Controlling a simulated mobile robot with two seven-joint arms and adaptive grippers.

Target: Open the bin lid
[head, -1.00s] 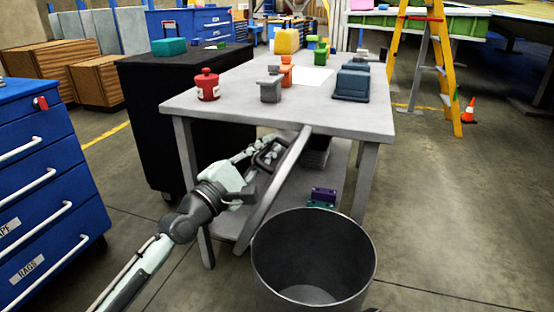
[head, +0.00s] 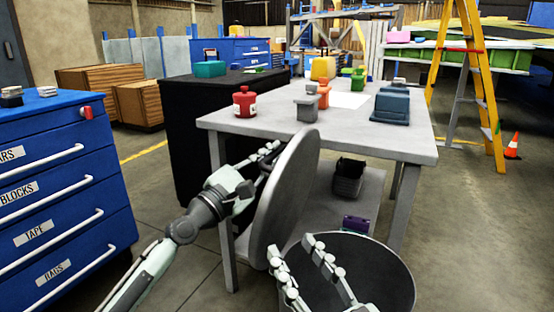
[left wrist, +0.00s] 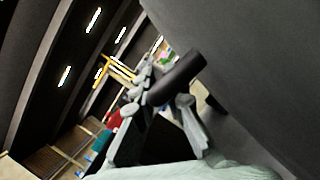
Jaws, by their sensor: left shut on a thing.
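The grey bin lid (head: 290,195) is a round disc standing steeply tilted at the left of the bin, above its rim; it also fills the right of the left wrist view (left wrist: 262,60). My left gripper (head: 268,158) is shut on the lid's dark handle (left wrist: 176,78), on the lid's left side. The round bin (head: 392,272) stands below and to the right, its dark inside uncovered at the top. My right gripper (head: 292,252) comes up from the bottom edge in front of the bin, its fingers apart with nothing between them.
A grey table (head: 415,140) stands behind the lid with a red canister (head: 245,104) and several blocks on top. Blue drawers (head: 60,190) stand at the left. A yellow ladder (head: 485,95) and orange cone (head: 513,146) are at the right, with clear floor before them.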

